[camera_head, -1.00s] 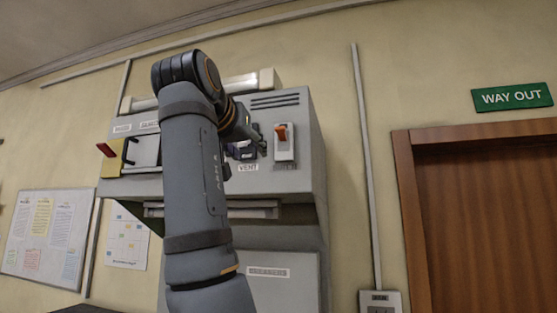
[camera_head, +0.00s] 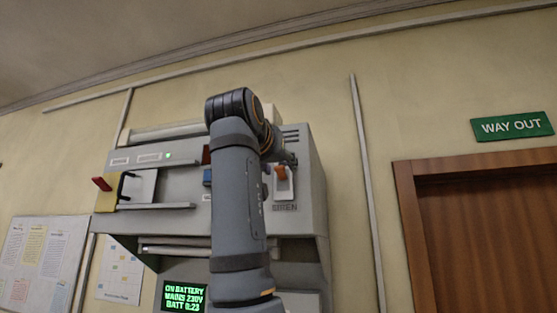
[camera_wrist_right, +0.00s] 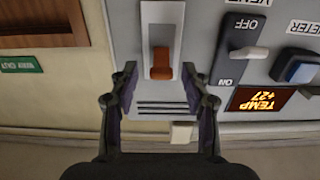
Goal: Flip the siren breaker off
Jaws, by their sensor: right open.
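The siren breaker (camera_head: 283,190) is a pale plate with an orange toggle (camera_head: 281,172), labelled SIREN, at the right of the grey console front. The toggle sits at the upper end of its plate. In the upside-down right wrist view the orange toggle (camera_wrist_right: 161,66) lies between my fingertips in the picture, with a gap on both sides. My right gripper (camera_wrist_right: 160,75) is open and empty. In the head view the right gripper (camera_head: 285,158) is partly hidden behind my forearm, just above the toggle. My left gripper is not in view.
Beside the breaker are a VENT switch (camera_wrist_right: 248,52), a blue button (camera_wrist_right: 298,71) and an orange TEMP display (camera_wrist_right: 262,100). A green battery screen (camera_head: 184,297) is below.

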